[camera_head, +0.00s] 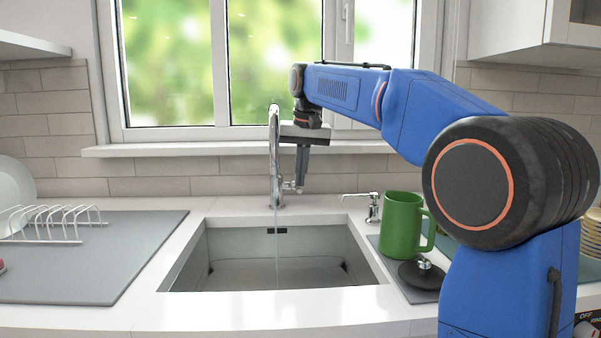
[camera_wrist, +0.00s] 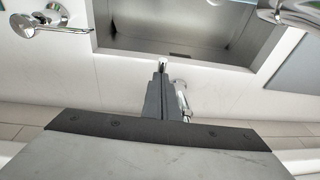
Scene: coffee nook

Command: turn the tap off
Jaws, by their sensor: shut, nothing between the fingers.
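The chrome tap (camera_head: 274,150) stands behind the sink, with a thin stream of water (camera_head: 276,240) falling from its spout. Its small side lever (camera_head: 289,186) is low on the right of the tap body. My gripper (camera_head: 300,186) points down just right of the tap, with its fingertips at lever height. The fingers are shut with nothing between them. In the wrist view my gripper (camera_wrist: 161,70) has a chrome part (camera_wrist: 181,98) close beside it and a small pale tip at its end. I cannot tell whether the fingers touch the lever.
The grey sink (camera_head: 200,262) lies in front of the tap. A soap dispenser (camera_head: 373,208), green mug (camera_head: 402,226) and dark lid (camera_head: 421,273) stand to the right. A dish rack (camera_head: 50,222) and a plate (camera_head: 14,185) are at the left. The window sill (camera_head: 200,148) is behind.

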